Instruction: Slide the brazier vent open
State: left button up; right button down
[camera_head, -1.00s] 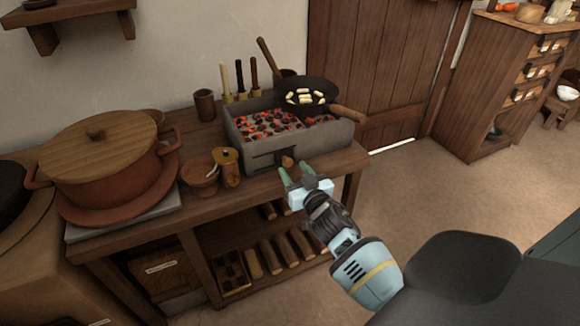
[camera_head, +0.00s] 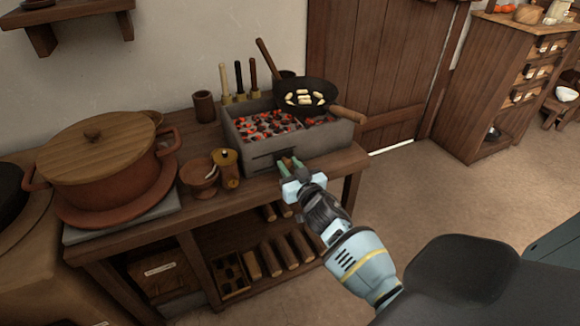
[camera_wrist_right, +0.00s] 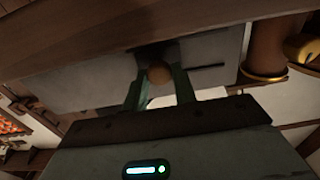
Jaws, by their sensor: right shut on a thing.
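The grey brazier (camera_head: 310,141) stands on the wooden table and holds glowing coals (camera_head: 268,124). Its vent, a dark slot (camera_head: 262,161), is low in the front wall. The vent's round wooden knob (camera_head: 287,162) is at the slot's right end; it also shows in the right wrist view (camera_wrist_right: 159,74). My right gripper (camera_head: 290,168) is at the brazier front, shut on the knob with a green finger on either side. The fingers hide part of the knob and slot in the head view. My left gripper is not in view.
A black pan (camera_head: 305,97) with pale pieces sits on the brazier's right part, its handle sticking out to the right. A brass-coloured grinder (camera_head: 227,168) and small bowl (camera_head: 200,178) stand close left of the brazier. A big lidded pot (camera_head: 110,180) is further left.

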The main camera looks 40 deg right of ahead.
jog(key=shift+a, duration=0.1)
jog(key=a, duration=0.2)
jog(key=w+a+b, duration=0.1)
jog(key=a, duration=0.2)
jog(key=shift+w, duration=0.1)
jog(key=shift+a, duration=0.1)
jog(key=c, duration=1.2)
grip_release()
jog(key=shift+a, duration=0.1)
jog(key=shift+o, duration=0.2)
